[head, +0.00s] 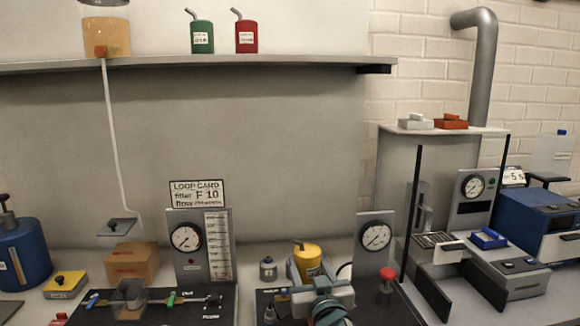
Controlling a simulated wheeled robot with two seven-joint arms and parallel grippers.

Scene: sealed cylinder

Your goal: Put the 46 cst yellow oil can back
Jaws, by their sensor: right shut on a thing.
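The yellow oil can (307,259) is upright at the lower middle, in front of the back wall, with a dark spout on top. My right gripper (318,285) is in front of it and shut on it, hiding its lower part. I cannot tell whether the can touches the surface below. A green can (203,38) and a red can (246,38) stand on the high shelf (300,64), with bare shelf to the right of the red one. The labels are too small to read. My left gripper is not in view.
A gauge panel with loop card (198,193) stands left of the yellow can, another gauge (376,236) right. A red knob (387,273) and dark posts (413,195) are farther right. A tank (106,35) with a hanging tube is at the shelf's left.

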